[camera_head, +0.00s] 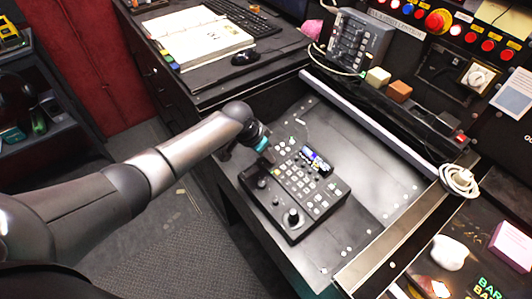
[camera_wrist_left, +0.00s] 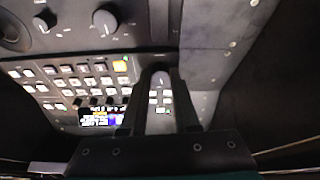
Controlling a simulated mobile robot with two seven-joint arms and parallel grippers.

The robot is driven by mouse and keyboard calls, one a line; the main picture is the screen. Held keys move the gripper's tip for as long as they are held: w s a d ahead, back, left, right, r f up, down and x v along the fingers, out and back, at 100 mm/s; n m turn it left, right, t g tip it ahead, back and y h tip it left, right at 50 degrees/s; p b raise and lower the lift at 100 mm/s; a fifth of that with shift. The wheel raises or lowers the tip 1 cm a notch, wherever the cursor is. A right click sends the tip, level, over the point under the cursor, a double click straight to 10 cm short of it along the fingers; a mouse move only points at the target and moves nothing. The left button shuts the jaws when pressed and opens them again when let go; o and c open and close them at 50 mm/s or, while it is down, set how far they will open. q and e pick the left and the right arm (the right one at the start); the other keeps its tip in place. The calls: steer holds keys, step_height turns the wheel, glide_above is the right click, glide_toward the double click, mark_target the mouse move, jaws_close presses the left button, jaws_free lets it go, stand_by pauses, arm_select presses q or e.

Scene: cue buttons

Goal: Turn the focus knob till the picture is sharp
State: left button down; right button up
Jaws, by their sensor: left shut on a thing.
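A black control panel (camera_head: 326,203) with rows of buttons and a small lit screen (camera_head: 316,160) lies on the desk. My left gripper (camera_head: 268,156) reaches down to the panel's far left corner. In the left wrist view its two fingers (camera_wrist_left: 163,88) are shut on a dark knob (camera_wrist_left: 161,79) with a pale pointer mark. The fingers hide the knob's sides, and I cannot read a label for it. My right gripper is out of view.
A grey switch box (camera_head: 357,43) and a long grey rail (camera_head: 372,125) lie beyond. An open binder (camera_head: 199,37) and black mouse (camera_head: 245,57) lie on the desk behind.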

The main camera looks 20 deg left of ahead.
arm_select(q)
steer(key=shift+m, duration=0.3)
steer(key=shift+m, duration=0.7)
steer(key=shift+a+m+g+h+b, duration=0.1)
steer(key=shift+m+g+h+b, duration=0.4)
steer(key=shift+m, duration=1.1)
steer(key=c, duration=0.6)
jaws_free()
steer(key=shift+c, duration=0.2)
steer(key=shift+r, duration=0.1)
